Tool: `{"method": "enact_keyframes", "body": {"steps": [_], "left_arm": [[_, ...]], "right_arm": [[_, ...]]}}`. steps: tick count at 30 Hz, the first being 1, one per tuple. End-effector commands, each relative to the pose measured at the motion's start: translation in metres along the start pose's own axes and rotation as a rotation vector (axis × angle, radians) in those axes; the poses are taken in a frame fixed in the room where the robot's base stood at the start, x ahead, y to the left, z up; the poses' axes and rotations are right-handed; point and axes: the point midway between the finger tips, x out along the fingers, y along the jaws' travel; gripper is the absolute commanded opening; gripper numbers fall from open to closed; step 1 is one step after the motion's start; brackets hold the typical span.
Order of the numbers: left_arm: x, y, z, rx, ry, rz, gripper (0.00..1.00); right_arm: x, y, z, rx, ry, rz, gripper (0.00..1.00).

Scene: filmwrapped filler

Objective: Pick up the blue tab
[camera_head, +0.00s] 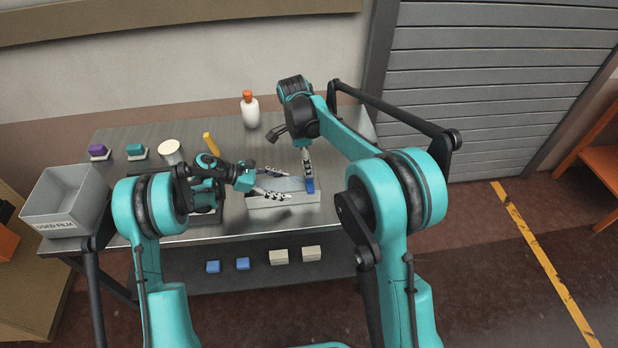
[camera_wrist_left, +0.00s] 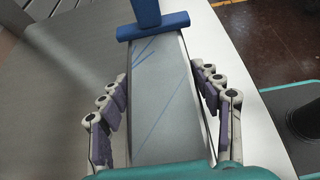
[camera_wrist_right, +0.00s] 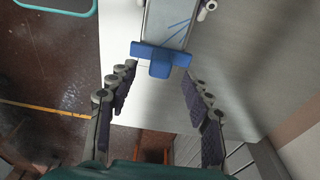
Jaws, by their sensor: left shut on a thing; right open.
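The blue tab (camera_head: 309,186) stands at the right end of a grey film-wrapped block (camera_head: 290,184) on the table. In the left wrist view the tab (camera_wrist_left: 152,25) is a cross-bar with an upright part, at the far end of the block (camera_wrist_left: 158,100). My left gripper (camera_head: 270,183) has its fingers along both long sides of the block and is shut on it. My right gripper (camera_head: 307,165) is open and points down at the tab. In the right wrist view the tab (camera_wrist_right: 160,63) lies between the open fingertips, with no clear contact.
A bin marked USED FILM (camera_head: 65,200) stands at the table's left. A white bottle (camera_head: 250,110), a white round container (camera_head: 171,151), a yellow item (camera_head: 210,143), a purple item (camera_head: 98,151) and a teal item (camera_head: 136,150) stand toward the back. Blue and beige blocks lie on the lower shelf (camera_head: 335,262).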

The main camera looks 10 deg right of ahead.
Motion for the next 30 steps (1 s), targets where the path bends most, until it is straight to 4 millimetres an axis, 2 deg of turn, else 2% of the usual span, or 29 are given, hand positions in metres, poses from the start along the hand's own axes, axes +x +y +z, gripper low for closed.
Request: {"method": "enact_keyframes", "body": {"steps": [4, 12, 20, 21, 26, 27, 30], "left_arm": [[0.000, 0.000, 0.000, 0.000, 0.001, -0.001, 0.14], [0.000, 0.000, 0.000, 0.000, 0.001, -0.001, 0.14], [0.000, 0.000, 0.000, 0.000, 0.001, -0.001, 0.14], [0.000, 0.000, 0.000, 0.000, 0.001, -0.001, 0.14], [0.000, 0.000, 0.000, 0.000, 0.001, -0.001, 0.14], [0.000, 0.000, 0.000, 0.000, 0.001, -0.001, 0.14], [0.000, 0.000, 0.000, 0.000, 0.001, -0.001, 0.14]], "right_arm": [[0.013, -0.001, 0.000, 0.000, 0.000, 0.000, 0.50], [0.051, -0.001, -0.001, 0.001, 0.001, -0.002, 0.50], [0.055, -0.001, -0.001, 0.000, 0.001, -0.003, 0.50], [0.055, -0.001, -0.001, 0.000, 0.001, -0.003, 0.47], [0.055, -0.001, -0.001, 0.000, 0.001, -0.003, 0.05], [0.055, -0.001, -0.001, 0.000, 0.001, -0.003, 0.01], [0.055, -0.001, -0.001, 0.000, 0.001, -0.003, 0.01]]}}
